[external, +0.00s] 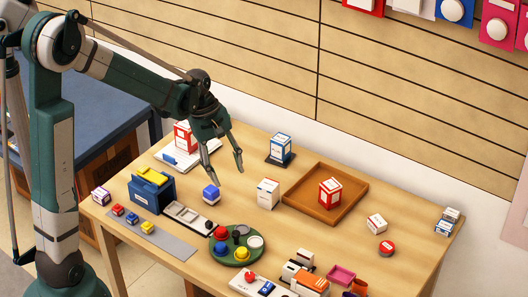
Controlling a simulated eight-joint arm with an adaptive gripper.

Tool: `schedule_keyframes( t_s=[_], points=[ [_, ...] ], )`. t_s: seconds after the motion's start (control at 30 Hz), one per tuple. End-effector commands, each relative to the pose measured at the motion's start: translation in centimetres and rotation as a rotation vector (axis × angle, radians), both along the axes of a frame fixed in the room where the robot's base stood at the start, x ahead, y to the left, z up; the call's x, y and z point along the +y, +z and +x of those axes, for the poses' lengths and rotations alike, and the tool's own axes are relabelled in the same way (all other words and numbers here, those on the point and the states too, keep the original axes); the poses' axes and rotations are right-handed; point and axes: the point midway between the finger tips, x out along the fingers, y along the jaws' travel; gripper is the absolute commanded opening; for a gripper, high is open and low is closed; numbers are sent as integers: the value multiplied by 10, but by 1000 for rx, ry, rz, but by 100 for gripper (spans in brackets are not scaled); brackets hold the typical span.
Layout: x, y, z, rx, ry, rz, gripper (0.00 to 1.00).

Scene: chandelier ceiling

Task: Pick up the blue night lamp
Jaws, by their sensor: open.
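My gripper (227,177) is open, pointing down above the table, with its two fingers apart and nothing seen between them. A small blue and white item (211,195), which may be the blue night lamp, sits on the table just below and slightly left of the fingertips. They look apart from it, though the exact height is hard to judge. A blue dome (221,249) stands on the round green tray (237,260) further forward, beside red and yellow domes. I cannot tell for certain which blue item is the lamp.
A white box (268,194) stands right of the blue item. A brown tray (297,211) holds a red box (329,192). A blue-white box (281,149) stands behind.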

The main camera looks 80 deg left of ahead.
Motion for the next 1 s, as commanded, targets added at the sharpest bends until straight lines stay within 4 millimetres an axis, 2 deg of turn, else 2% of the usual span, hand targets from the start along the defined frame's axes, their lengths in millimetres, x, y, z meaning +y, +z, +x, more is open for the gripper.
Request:
schedule_keyframes(
  t_s=[0.03,0.2,0.53,0.7,1.0],
  points=[
    [13,-9,-4,7,34,-17,45],
    [47,-34,-17,30,148,-78,45],
    [104,-81,-50,71,344,-186,45],
    [117,-94,-60,81,396,-216,45],
    [120,-97,-63,85,409,-225,45]
  ],
)
